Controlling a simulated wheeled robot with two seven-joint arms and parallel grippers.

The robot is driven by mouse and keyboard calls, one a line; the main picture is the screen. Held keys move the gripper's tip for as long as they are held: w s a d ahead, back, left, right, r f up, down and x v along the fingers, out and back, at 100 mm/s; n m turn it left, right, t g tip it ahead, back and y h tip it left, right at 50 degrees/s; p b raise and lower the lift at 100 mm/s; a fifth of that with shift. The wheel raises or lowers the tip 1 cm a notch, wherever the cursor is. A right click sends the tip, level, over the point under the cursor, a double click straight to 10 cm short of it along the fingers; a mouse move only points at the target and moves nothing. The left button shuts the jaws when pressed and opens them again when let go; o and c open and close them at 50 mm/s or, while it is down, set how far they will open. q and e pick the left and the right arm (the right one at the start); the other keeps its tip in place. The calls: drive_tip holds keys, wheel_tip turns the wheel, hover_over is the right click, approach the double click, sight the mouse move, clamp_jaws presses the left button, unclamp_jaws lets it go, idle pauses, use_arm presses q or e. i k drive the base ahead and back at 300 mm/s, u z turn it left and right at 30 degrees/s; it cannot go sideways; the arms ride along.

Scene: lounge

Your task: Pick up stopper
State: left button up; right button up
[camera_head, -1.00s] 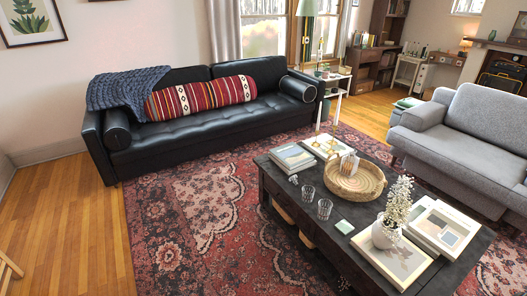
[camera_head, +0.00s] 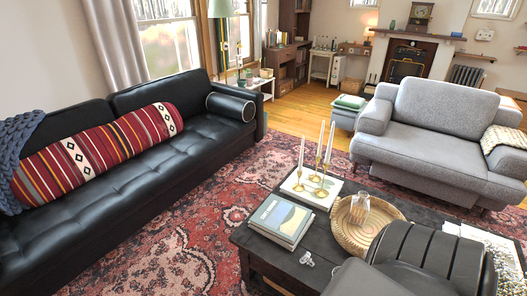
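A small, pale, clear-looking piece (camera_head: 307,259), which may be the stopper, lies on the dark coffee table (camera_head: 333,251) in front of the stack of books. It is too small to make out its exact shape. A round woven tray (camera_head: 344,233) is to its right, with a clear ribbed object (camera_head: 359,207) in it. Neither of my grippers is in view. A dark part of my arm covers the table's lower right, hiding whatever stands there.
A black sofa (camera_head: 110,195) is on the left, a grey armchair (camera_head: 440,125) behind the table. Patterned rug (camera_head: 200,235) lies open between sofa and table.

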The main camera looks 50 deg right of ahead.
sight(305, 259)
drive_tip(key=i, duration=1.8)
drive_tip(key=z, duration=4.5)
